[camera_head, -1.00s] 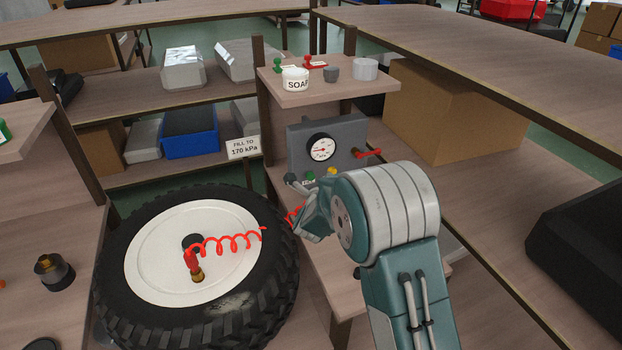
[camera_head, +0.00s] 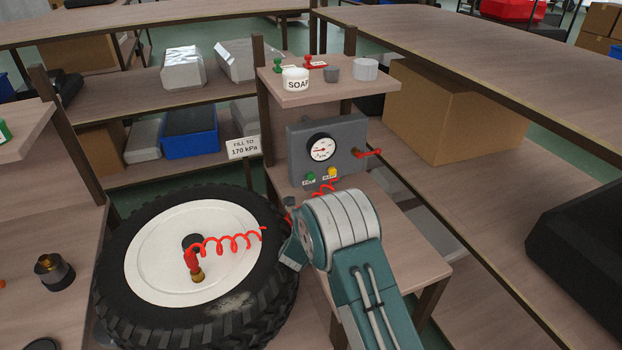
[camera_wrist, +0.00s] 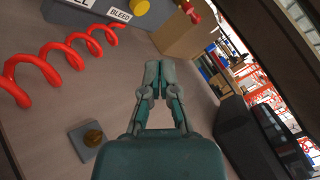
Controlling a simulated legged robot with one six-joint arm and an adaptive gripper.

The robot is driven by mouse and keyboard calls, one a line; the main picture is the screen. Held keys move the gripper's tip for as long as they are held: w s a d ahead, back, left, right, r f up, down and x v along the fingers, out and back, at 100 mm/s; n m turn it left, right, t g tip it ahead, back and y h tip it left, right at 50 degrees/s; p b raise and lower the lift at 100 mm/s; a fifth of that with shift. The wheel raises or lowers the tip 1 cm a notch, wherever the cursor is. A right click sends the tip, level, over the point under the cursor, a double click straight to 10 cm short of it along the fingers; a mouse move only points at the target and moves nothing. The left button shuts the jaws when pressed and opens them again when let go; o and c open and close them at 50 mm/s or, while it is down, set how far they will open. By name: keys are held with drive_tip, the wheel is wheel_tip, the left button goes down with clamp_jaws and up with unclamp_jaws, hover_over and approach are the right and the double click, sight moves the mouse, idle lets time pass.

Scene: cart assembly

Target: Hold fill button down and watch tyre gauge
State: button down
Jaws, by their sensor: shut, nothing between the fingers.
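The grey control panel (camera_head: 350,135) stands on the bench with a round white gauge (camera_head: 321,148). Its red needle points roughly left; the figures are too small to read. Below are the green fill button (camera_head: 310,177) and the yellow bleed button (camera_head: 332,173), which also shows in the wrist view (camera_wrist: 139,7). The green button is outside the wrist view. My gripper (camera_wrist: 157,70) is shut and empty, below and in front of the panel, apart from both buttons. The tyre (camera_head: 115,270) lies flat at left, with a red coiled hose (camera_head: 230,243) at its valve.
A sign (camera_head: 243,148) reads "FILL TO 170 kPa". A red lever (camera_head: 369,152) sticks out at the panel's right. A shelf (camera_head: 310,97) above holds a soap tub (camera_head: 295,80) and small items. A cardboard box (camera_head: 440,115) stands right of the panel.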

sight(311, 176)
drive_tip(key=w+a, duration=0.3)
drive_tip(key=w, duration=0.5)
drive_tip(key=shift+a, duration=0.15)
idle(1.3)
drive_tip(key=shift+w+a+r, duration=0.1)
drive_tip(key=shift+w, duration=0.15)
drive_tip(key=shift+w+a, duration=0.2)
drive_tip(key=shift+w, duration=0.3)
idle(5.0)
